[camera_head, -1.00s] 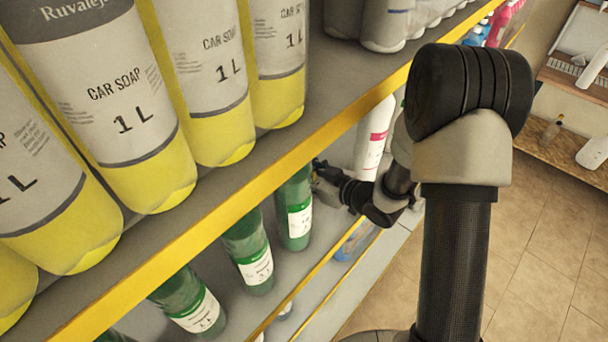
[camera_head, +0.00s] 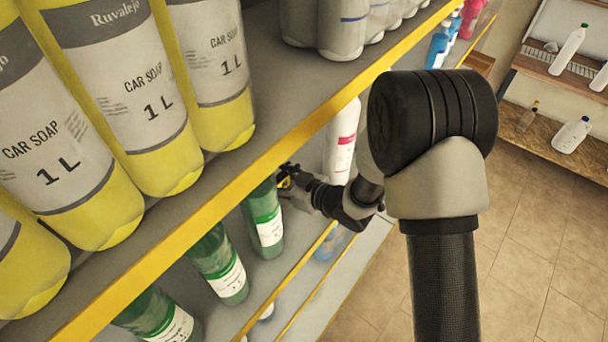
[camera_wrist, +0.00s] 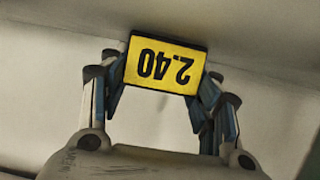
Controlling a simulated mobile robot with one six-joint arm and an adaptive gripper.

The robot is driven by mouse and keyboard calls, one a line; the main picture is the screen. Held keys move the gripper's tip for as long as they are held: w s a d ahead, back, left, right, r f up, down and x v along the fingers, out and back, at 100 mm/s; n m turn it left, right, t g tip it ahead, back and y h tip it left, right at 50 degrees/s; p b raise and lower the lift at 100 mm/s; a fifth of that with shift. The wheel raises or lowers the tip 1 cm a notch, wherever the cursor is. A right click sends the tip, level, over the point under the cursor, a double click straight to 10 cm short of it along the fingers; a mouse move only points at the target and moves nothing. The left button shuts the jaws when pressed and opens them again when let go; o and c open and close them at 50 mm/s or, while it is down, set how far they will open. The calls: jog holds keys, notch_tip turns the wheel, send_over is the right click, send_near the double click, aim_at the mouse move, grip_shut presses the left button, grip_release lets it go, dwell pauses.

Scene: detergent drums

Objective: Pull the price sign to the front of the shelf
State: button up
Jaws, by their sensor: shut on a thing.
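The price sign (camera_wrist: 166,64) is a small yellow plate with a dark border and "2.40" on it, upside down in the wrist view. My gripper (camera_wrist: 163,85) has a finger at each side of the sign and is shut on it. Behind the sign is a plain pale surface. In the head view my gripper (camera_head: 285,178) is at the lower shelf (camera_head: 285,245), under the yellow front edge of the upper shelf. A bit of yellow shows at its fingers there. Most of the sign is hidden in that view.
Green bottles (camera_head: 222,266) stand on the lower shelf left of my gripper. A white bottle with a pink band (camera_head: 341,142) stands behind my arm. The upper shelf edge (camera_head: 250,165) runs just above the gripper. Open tiled floor (camera_head: 530,240) lies to the right.

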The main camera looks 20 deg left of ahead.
jog(key=shift+s+d, duration=0.35)
jog(key=shift+d, duration=0.15)
jog(key=shift+s+d+p, duration=0.15)
jog(key=shift+s+d, duration=0.4)
jog(key=shift+d, duration=0.55)
jog(key=shift+s+d+p, duration=0.2)
jog(key=shift+s+d, duration=0.35)
jog(key=shift+d, duration=0.55)
jog(key=shift+s+d+p, duration=0.15)
jog(key=shift+s+d, duration=0.4)
jog(key=shift+d, duration=0.55)
jog(key=shift+s+d, duration=0.35)
jog(key=shift+d, duration=0.35)
jog(key=shift+s+d, duration=0.35)
jog(key=shift+d, duration=0.35)
jog(key=shift+s+d, duration=0.35)
jog(key=shift+d, duration=0.35)
jog(key=shift+f+b, duration=0.15)
jog(key=shift+b, duration=0.15)
jog(key=o, duration=1.7)
jog(key=shift+c, duration=0.2)
